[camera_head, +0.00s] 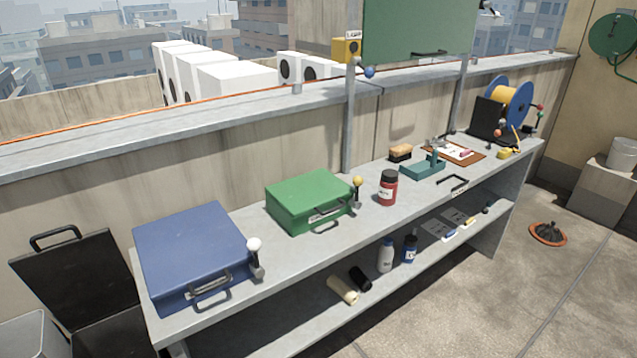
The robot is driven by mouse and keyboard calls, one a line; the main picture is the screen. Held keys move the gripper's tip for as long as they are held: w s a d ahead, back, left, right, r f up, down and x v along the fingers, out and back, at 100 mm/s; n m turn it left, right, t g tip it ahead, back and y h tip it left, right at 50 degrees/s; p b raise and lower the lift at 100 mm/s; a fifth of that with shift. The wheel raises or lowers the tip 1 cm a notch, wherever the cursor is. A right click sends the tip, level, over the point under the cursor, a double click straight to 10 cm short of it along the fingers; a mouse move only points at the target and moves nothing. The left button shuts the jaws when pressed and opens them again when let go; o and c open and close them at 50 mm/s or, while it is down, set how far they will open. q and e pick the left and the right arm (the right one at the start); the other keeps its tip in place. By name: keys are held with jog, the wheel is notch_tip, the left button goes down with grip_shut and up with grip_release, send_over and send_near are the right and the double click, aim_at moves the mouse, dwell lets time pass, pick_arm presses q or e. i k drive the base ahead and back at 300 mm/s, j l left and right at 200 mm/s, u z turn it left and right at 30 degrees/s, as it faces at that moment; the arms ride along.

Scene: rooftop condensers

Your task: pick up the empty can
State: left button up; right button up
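No thing is plainly marked as the empty can. A red container with a black lid and a pale label (388,188) stands upright on the grey bench top (330,240), right of the green case. On the lower shelf (320,325) stand a white bottle (385,256) and a blue bottle with a dark top (409,250). A cream cylinder (342,290) and a black cylinder (360,279) lie on their sides to their left. Whether any of these is empty, I cannot tell. Neither of my grippers is in view.
A blue case (192,250) and a green case (309,200) sit on the bench's left half. A brush (401,153), teal tool holder (423,170), clipboard (440,148) and cable reel (510,100) lie farther right. An open black box (70,275) stands left. The floor (500,300) in front is clear.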

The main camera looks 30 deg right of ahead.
aim_at(389, 181)
jog(key=l+z, duration=0.15)
jog(key=z, duration=1.1)
jog(key=i+l+z, duration=0.2)
jog(key=i+l, duration=0.25)
